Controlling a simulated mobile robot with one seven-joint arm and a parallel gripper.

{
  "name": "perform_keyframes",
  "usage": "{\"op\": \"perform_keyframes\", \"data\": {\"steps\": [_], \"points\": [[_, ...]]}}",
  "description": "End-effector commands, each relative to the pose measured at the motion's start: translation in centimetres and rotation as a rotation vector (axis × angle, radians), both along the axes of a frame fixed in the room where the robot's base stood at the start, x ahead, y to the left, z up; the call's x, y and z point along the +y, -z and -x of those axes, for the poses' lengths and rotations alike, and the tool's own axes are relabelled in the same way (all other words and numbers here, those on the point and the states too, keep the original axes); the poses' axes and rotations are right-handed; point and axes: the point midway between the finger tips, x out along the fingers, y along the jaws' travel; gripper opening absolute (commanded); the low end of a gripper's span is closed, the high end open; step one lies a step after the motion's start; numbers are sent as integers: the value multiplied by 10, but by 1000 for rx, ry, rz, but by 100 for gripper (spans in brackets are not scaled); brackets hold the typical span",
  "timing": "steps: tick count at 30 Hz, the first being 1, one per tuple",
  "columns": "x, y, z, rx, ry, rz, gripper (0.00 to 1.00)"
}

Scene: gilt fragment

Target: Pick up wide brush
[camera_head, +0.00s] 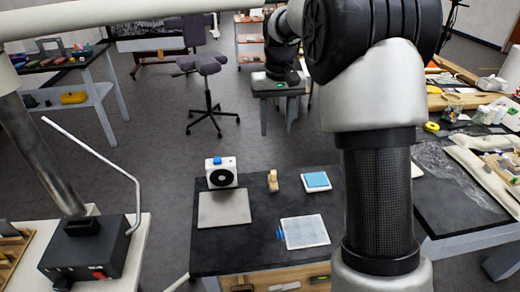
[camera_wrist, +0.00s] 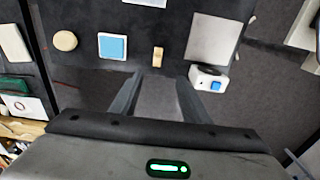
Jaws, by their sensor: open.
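A small tan wooden piece, apparently the wide brush (camera_head: 273,181), lies on the dark table between the white fan-like device and a blue-topped square. In the wrist view the brush (camera_wrist: 158,57) is just beyond the fingertips, near the table's edge. My gripper (camera_head: 278,128) hangs past the far side of the table in the head view, fingers pointing down. In the wrist view my gripper (camera_wrist: 166,76) is open, with nothing between its fingers. It is apart from the brush.
The white device (camera_head: 222,172) stands near the table's far edge, with a grey plate (camera_head: 224,208) before it. A blue-topped square (camera_head: 316,181) and a pale plate (camera_head: 305,232) are to the right. Dark table (camera_head: 258,222) is bare around the brush.

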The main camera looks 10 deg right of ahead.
Motion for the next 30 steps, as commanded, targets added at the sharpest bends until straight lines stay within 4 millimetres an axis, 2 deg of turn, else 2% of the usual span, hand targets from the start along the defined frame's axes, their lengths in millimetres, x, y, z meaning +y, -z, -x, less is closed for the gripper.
{"op": "perform_keyframes", "data": {"steps": [1,3,7,11,18,24,30], "points": [[1,19,-10,21,-1,2,42],[1,32,-20,37,-2,3,42],[1,46,-27,51,-3,4,42],[1,64,-27,57,-3,5,42],[1,116,-27,56,-3,5,42],[1,153,-27,56,-2,5,42],[1,167,-27,52,-2,4,42]]}}
